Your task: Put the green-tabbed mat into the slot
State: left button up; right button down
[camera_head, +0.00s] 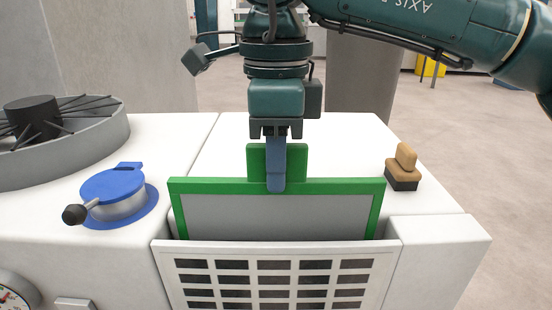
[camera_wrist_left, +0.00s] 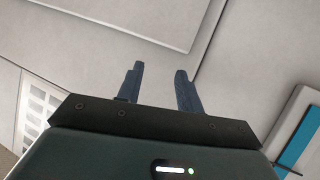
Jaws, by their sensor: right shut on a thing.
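The green-tabbed mat (camera_head: 277,215) is a grey panel with a green frame and a green tab on top. It stands upright behind the white grille (camera_head: 275,285), its lower edge hidden by the grille, so I cannot tell how deep it sits in the slot (camera_head: 392,232). My right gripper (camera_head: 276,178) comes down from above and is shut on the mat's tab. My left gripper (camera_wrist_left: 160,85) shows only in the left wrist view, with its two fingers apart and nothing between them, in front of pale panels.
A blue round clamp (camera_head: 113,192) with a black-knobbed lever stands left of the mat. A large grey wheel (camera_head: 60,135) is further left. The white top behind the mat is clear.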

jog(key=shift+f+b, duration=0.65)
jog(key=shift+f, duration=0.4)
jog(key=c, duration=1.4)
grip_release()
jog(key=shift+r, duration=0.1)
notch_tip(320, 180, up, 13)
jog(key=shift+p, duration=1.2)
